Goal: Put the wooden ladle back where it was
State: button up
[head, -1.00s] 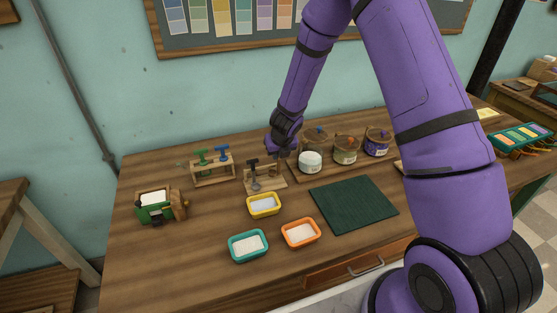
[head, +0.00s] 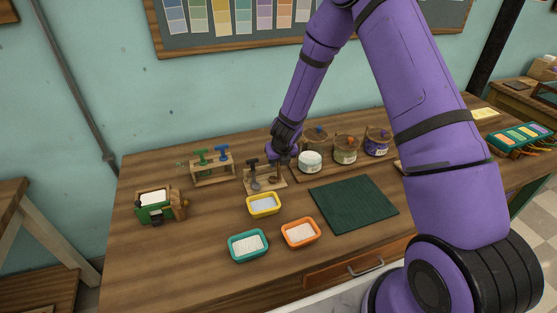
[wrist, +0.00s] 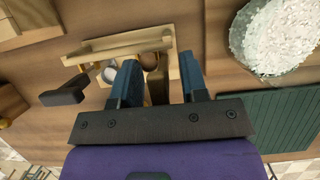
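The wooden ladle (wrist: 151,62) is at the small wooden rack, its brown bowl low beside the rack's base and its handle rising between my fingers. It also shows in the head view (head: 274,181), just under my gripper. My gripper (wrist: 159,65) is over the rack with its fingers apart, one on each side of the handle, with gaps showing. The wooden rack (wrist: 115,44) also holds a metal ladle with a dark handle (wrist: 65,96), to the left of the wooden one. My gripper partly hides the wooden ladle's handle and how it hangs on the rack.
Lidded jars (head: 345,150) and an open white jar (head: 310,161) stand close to the right of the rack. A yellow tray (head: 263,212) is in front. A stand with green and blue stamps (head: 212,178) is to the left. A green mat (head: 353,204) lies front right.

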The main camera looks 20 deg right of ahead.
jog(key=v, duration=1.2)
dwell(0.3)
jog(key=shift+r, duration=0.15)
jog(key=s+r+n+y, duration=0.1)
jog(key=s+r+n, duration=0.3)
jog(key=r+n, duration=0.25)
jog(key=s+a+r+n+y, duration=0.1)
jog(key=s+r+n, duration=0.2)
jog(key=r+n, duration=0.35)
jog(key=s+r+n+y, duration=0.2)
jog(key=s+r+n, duration=0.2)
jog(key=r, duration=0.5)
jog(key=s+d+r+n+h, duration=0.2)
jog(key=s+d+r+n, duration=0.1)
jog(key=s+n, duration=0.6)
jog(key=s+d+r+n+h, duration=0.2)
jog(key=s+r+n, duration=0.3)
jog(key=s+n, duration=0.5)
jog(key=s+d, duration=0.1)
jog(key=s, duration=0.2)
jog(key=shift+s+d+r+t, duration=0.15)
jog(key=shift+s+r+t, duration=0.1)
jog(key=shift+r+t, duration=0.05)
jog(key=shift+c, duration=0.2)
